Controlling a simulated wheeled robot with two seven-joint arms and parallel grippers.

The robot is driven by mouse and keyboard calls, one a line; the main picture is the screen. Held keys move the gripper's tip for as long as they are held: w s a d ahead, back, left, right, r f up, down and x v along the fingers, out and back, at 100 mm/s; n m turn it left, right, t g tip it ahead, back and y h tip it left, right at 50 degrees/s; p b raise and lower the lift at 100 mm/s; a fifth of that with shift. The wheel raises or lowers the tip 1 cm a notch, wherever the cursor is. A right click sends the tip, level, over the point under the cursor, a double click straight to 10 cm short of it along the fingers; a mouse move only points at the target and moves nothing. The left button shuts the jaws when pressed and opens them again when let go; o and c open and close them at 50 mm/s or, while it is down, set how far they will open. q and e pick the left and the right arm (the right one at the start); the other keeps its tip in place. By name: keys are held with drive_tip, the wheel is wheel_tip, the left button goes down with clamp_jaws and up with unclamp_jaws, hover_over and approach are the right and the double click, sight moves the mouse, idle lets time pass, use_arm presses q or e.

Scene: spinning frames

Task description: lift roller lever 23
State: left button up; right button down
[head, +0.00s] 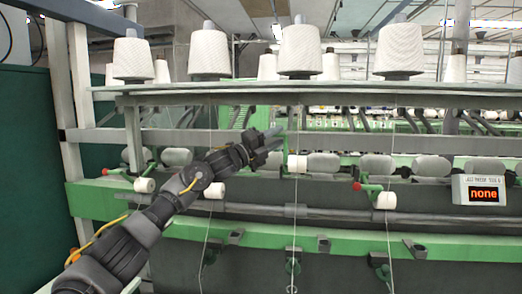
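My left gripper (275,138) reaches up and right from the lower left, in front of the machine. Its two fingers look apart, with the tips close to a green lever (284,138) above a white roller (297,165). I cannot tell whether they touch it, and no red tip shows on it. Another roller lever (368,187), green with a red end, sits to the right beside a white roller (387,201). A third red-ended lever (113,172) is at the left beside a white roller (144,185). No lever numbers are readable. My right gripper is not in view.
Large white yarn cones (209,54) stand on the upper shelf. A row of grey bobbins (376,166) and a long horizontal bar (330,213) run across the frame. A display (479,191) at the right reads "none". Thin threads hang down in front.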

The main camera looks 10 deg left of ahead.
use_arm(q)
drive_tip(key=b+v, duration=0.3)
drive_tip(key=v, duration=0.6)
drive_tip(key=shift+b, duration=0.35)
